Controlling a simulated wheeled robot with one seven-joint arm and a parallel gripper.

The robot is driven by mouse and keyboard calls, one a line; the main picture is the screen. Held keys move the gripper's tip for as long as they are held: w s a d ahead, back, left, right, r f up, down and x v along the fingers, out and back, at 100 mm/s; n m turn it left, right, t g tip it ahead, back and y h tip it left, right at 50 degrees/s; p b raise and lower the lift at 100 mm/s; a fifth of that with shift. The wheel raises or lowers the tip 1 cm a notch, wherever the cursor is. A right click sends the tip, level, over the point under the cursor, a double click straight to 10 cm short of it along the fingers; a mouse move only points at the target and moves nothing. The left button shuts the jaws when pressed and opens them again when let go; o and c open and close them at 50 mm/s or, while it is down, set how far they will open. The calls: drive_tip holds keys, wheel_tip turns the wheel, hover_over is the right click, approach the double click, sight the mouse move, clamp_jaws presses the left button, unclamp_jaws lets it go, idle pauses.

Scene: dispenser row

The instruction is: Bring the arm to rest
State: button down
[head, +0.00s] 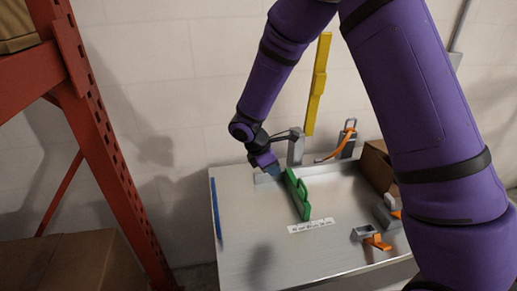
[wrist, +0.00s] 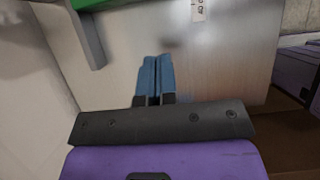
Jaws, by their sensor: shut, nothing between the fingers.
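My arm is purple and reaches over a metal table (head: 255,250) from the upper right in the head view. My gripper (head: 277,172) is near the table's back edge, just left of a green handled piece (head: 298,195). In the wrist view the blue fingers of my gripper (wrist: 155,62) lie side by side, shut, with nothing between them. They point over the bare metal surface. The green piece also shows at the top left of the wrist view (wrist: 95,4).
A red rack (head: 92,130) and cardboard box (head: 65,262) stand left. A blue strip (head: 216,208) lies along the table's left edge. A yellow bar (head: 318,85) stands at the back. Orange-and-grey pieces (head: 376,242) sit at right. The table's front left is clear.

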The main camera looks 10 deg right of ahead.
drive_tip(key=s+d+r+m+t+y, duration=0.1)
drive_tip(key=s+d+r+m, duration=0.25)
drive_tip(key=r, duration=0.35)
drive_tip(key=s+d+r+m+y, duration=0.1)
drive_tip(key=s+d+r+m, duration=0.2)
drive_tip(key=r, duration=0.4)
drive_tip(key=s+d+r+m+t, duration=0.1)
drive_tip(key=s+d+r+m, duration=0.2)
drive_tip(key=r, duration=0.5)
drive_tip(key=s+d+r+m+t+y, duration=0.1)
drive_tip(key=s+r+m, duration=0.3)
drive_tip(key=s, duration=0.5)
drive_tip(key=s+d+r+m+t+y, duration=0.1)
drive_tip(key=s+r+m, duration=0.3)
drive_tip(key=s, duration=0.6)
drive_tip(key=shift+s+t+y, duration=0.3)
drive_tip(key=shift+t+y, duration=0.3)
drive_tip(key=shift+t, duration=0.1)
